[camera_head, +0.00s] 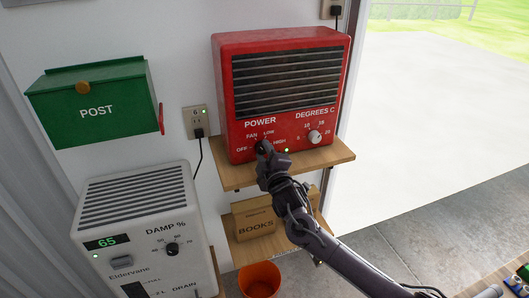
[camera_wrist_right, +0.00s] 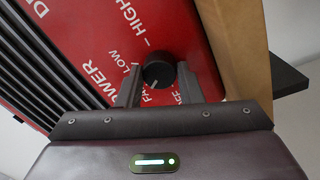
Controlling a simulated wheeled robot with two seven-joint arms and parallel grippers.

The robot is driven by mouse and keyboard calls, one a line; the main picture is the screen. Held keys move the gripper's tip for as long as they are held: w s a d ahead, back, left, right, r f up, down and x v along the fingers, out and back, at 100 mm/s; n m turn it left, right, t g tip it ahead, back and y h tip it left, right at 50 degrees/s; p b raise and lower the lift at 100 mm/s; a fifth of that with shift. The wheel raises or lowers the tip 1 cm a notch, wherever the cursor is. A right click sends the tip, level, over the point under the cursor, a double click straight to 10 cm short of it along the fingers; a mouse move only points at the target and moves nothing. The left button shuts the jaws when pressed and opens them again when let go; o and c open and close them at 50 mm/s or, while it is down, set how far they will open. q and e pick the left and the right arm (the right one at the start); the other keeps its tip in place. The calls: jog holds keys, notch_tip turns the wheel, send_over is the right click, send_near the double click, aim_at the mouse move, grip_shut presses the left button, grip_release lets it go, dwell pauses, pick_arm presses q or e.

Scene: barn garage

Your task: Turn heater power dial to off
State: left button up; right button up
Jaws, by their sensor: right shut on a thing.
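The red heater (camera_head: 283,90) stands on a wooden shelf against the wall. Its front has a POWER scale marked OFF, FAN, LOW and HIGH. My right gripper (camera_head: 264,150) is at the POWER dial and largely covers it in the head view. In the right wrist view the black round power dial (camera_wrist_right: 158,73) sits between the two fingertips of my right gripper (camera_wrist_right: 158,84), which is shut on it. A pale pointer line on the dial faces the lower side of that view, toward partly hidden lettering. My left gripper is not in view.
A white DEGREES C dial (camera_head: 315,136) is right of the power dial. The wooden shelf (camera_head: 325,157) juts out below the heater. A dehumidifier (camera_head: 140,215), green post box (camera_head: 90,102), BOOKS box (camera_head: 256,223) and orange bucket (camera_head: 260,280) are nearby. Open floor lies right.

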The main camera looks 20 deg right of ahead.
jog(key=n, duration=0.6)
jog(key=shift+p, duration=0.3)
jog(key=n, duration=0.5)
jog(key=shift+d+n+y, duration=0.1)
jog(key=shift+n+y, duration=0.2)
jog(key=shift+n, duration=0.1)
jog(key=o, duration=1)
jog(key=shift+s+f, duration=0.1)
jog(key=shift+s+f, duration=0.1)
jog(key=shift+s, duration=0.2)
jog(key=s, duration=0.4)
jog(key=s+b, duration=0.1)
jog(key=s, duration=0.2)
jog(key=shift+d, duration=0.25)
jog(key=shift+f, duration=0.1)
